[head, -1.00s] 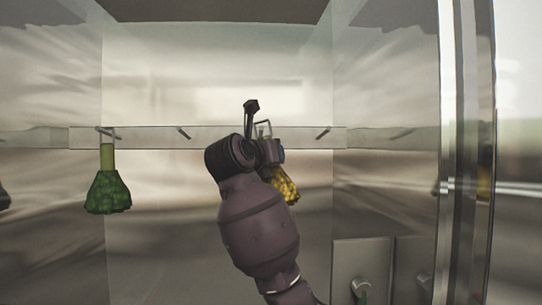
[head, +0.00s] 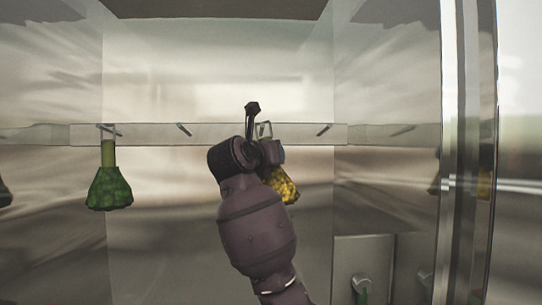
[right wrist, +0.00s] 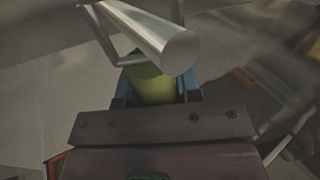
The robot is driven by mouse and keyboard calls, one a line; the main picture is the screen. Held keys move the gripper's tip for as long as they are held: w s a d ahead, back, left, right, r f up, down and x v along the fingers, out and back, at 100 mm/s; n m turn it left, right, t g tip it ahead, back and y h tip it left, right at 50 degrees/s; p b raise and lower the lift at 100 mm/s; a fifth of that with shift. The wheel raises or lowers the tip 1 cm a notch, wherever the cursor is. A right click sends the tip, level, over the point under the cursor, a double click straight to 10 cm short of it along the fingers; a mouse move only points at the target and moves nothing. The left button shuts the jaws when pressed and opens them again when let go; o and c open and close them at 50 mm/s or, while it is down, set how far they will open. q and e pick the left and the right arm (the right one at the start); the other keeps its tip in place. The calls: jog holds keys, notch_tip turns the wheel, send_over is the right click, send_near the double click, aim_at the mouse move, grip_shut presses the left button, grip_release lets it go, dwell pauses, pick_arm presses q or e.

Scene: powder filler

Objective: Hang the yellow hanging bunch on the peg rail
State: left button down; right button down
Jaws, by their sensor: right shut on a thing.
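The yellow bunch (head: 283,186) hangs below my right gripper (head: 270,151), mostly behind my wrist in the head view. The gripper is shut on its yellow-green neck, which shows in the right wrist view (right wrist: 152,84). Its wire loop (head: 264,130) stands up above the jaws, in front of the peg rail (head: 225,134). In the right wrist view a thick metal peg (right wrist: 150,32) crosses close over the neck, among the loop's wires. I cannot tell for certain whether the loop is around it. My left gripper is not in view.
A green bunch (head: 109,188) hangs from the left peg (head: 108,129) of the rail. Two other visible pegs, one left of my gripper (head: 184,130) and one right (head: 323,129), are bare. Metal cabinet walls close in both sides. A grey panel with a hook (head: 361,284) stands lower right.

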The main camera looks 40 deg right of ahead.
jog(key=c, duration=0.7)
grip_release()
